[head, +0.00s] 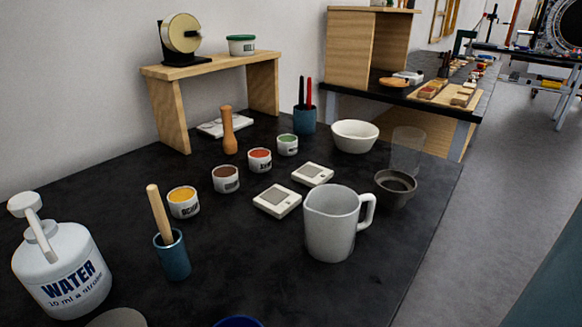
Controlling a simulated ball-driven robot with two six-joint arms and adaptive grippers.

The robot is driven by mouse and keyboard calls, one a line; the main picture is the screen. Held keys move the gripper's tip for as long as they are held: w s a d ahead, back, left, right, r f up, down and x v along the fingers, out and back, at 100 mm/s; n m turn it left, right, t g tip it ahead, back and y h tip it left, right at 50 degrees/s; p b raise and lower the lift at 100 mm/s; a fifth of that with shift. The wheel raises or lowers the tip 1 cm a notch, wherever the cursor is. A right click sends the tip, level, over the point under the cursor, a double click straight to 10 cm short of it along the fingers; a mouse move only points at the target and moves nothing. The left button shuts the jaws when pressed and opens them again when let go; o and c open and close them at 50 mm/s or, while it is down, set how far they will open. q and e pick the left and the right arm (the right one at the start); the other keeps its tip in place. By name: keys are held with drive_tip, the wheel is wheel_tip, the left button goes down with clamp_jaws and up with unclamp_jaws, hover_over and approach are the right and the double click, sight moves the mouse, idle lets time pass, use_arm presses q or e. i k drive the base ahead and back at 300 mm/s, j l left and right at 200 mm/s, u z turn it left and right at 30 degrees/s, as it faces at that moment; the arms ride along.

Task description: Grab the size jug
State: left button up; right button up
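A white jug (331,228) with a handle on its right side stands upright on the black tabletop, right of the middle in the head view. It is the only handled jug I see, and no label reading "size" shows on it. Nothing holds it. Neither of my grippers is in view.
The black table (335,292) holds a white WATER bottle (62,270), a blue cup with a wooden handle (173,257), several small colour pots, two flat scales (277,201), a dark bowl (395,188), a white bowl (354,136) and a clear beaker (407,150). Space in front of the jug is clear.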

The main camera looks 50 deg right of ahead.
sight(329, 239)
drive_tip(key=z, duration=0.4)
drive_tip(key=k+l+z, duration=0.1)
drive_tip(key=z, duration=0.65)
drive_tip(key=k+l+z, duration=0.1)
drive_tip(key=z, duration=0.25)
